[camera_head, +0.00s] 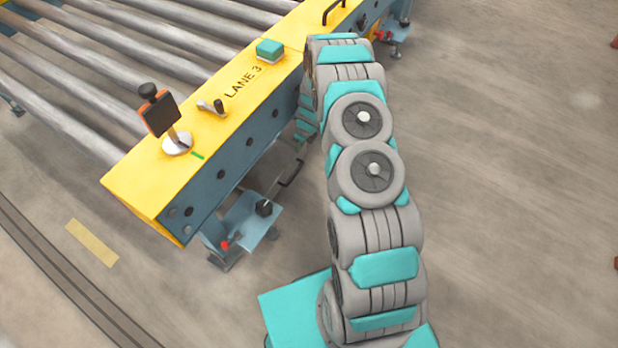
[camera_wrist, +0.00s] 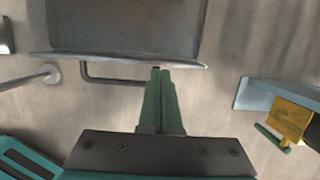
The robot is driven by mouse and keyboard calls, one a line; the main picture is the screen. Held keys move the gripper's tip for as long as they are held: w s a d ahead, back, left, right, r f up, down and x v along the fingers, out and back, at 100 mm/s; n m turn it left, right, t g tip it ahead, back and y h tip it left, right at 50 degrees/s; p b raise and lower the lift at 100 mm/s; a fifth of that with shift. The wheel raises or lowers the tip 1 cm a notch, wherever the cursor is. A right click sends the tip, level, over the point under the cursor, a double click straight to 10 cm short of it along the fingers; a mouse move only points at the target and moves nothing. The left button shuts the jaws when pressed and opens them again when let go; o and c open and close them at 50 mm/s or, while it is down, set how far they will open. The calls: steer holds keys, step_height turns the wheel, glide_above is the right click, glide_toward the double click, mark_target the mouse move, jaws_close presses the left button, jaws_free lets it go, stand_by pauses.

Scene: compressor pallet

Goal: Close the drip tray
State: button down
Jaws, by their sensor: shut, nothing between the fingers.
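The drip tray (camera_wrist: 125,28) is a grey metal pan at the top of the wrist view, with a thin front lip and a dark bent handle (camera_wrist: 88,80) at its left front. My gripper (camera_wrist: 160,70) has its green fingers together and empty. The fingertips overlap the front lip in the picture, just right of the handle; I cannot tell whether they touch. In the head view a dark bent bar (camera_head: 292,174) shows below the yellow beam. The tray's pan and my fingers are hidden there behind my arm and the beam.
The roller conveyor's yellow beam (camera_head: 228,108), marked LANE 3, carries a dark tilted panel (camera_head: 160,115), a small lever (camera_head: 212,107) and a teal block (camera_head: 270,50). A blue-grey foot plate (camera_head: 250,215) stands below. In the wrist view a yellow block (camera_wrist: 290,118) is at right.

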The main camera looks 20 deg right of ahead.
steer(key=s+a+r+b, duration=0.1)
steer(key=s+a+b, duration=0.1)
steer(key=s, duration=1.4)
steer(key=shift+r, duration=0.2)
steer(key=a+r+n+y, duration=0.1)
steer(key=a+r+n, duration=0.45)
steer(key=r, duration=0.45)
steer(key=a+r+n+y, duration=0.2)
steer(key=a+r+n, duration=0.35)
steer(key=r, duration=0.35)
steer(key=s+a+r+n+g, duration=0.1)
steer(key=s+a+r+n, duration=0.2)
steer(key=s+r+n, duration=0.5)
steer(key=s+d+r+n+g+h, duration=0.1)
steer(key=s+d+r+n, duration=0.3)
steer(key=s, duration=0.7)
steer(key=s+d+r+n+g+h, duration=0.2)
steer(key=s+r+n, duration=0.3)
steer(key=s+r, duration=0.4)
steer(key=shift+s+d+r+h, duration=0.3)
steer(key=shift+s+d+h, duration=0.6)
steer(key=shift+s, duration=0.1)
